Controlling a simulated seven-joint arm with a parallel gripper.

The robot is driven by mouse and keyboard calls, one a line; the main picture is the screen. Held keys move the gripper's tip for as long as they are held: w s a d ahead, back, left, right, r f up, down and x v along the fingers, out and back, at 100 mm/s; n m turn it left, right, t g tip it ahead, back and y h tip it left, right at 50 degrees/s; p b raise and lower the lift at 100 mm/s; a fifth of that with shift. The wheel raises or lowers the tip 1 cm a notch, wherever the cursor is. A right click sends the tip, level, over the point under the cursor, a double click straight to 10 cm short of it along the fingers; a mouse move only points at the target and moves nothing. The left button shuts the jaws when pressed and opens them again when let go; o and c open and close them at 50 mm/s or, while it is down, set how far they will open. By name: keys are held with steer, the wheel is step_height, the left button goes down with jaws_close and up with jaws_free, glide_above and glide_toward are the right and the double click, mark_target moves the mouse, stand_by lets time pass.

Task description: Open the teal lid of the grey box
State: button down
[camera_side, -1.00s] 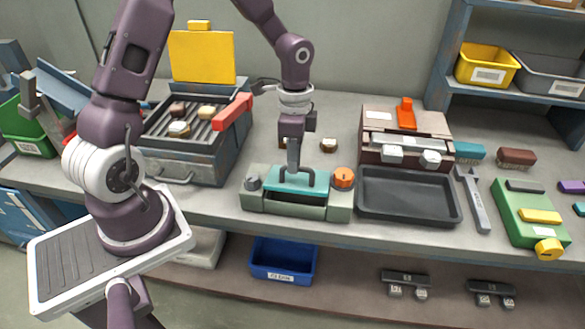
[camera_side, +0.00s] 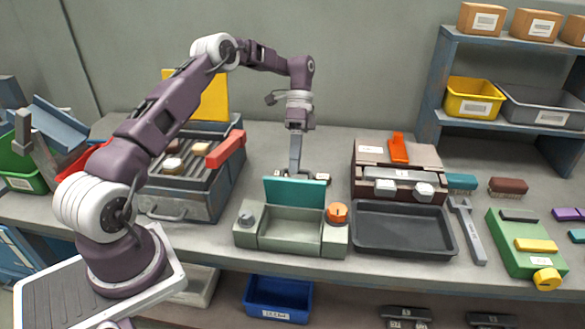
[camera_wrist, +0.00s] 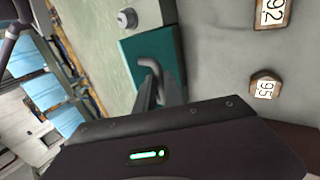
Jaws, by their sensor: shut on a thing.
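The grey-green box (camera_side: 290,247) stands near the front edge of the bench, with a grey knob (camera_side: 247,216) on its left and an orange knob (camera_side: 337,213) on its right. Its teal lid (camera_side: 295,191) stands upright along the rear edge, and the open tray inside looks empty. My gripper (camera_side: 294,173) is behind the lid, partly hidden by it. In the wrist view my gripper (camera_wrist: 160,88) is shut on the dark handle (camera_wrist: 151,66) of the teal lid (camera_wrist: 138,52).
A dark tray (camera_side: 400,240) and a brown-fronted unit (camera_side: 375,162) with an orange lever stand right of the box. A grill (camera_side: 185,195) with a red handle (camera_side: 226,149) stands to the left. Small numbered blocks (camera_wrist: 265,87) lie behind the lid.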

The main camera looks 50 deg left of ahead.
steer(key=shift+w+a+f, duration=1.3)
steer(key=shift+a+f, duration=0.1)
steer(key=c, duration=1.5)
jaws_free()
steer(key=shift+o, duration=0.2)
steer(key=shift+r, duration=0.1)
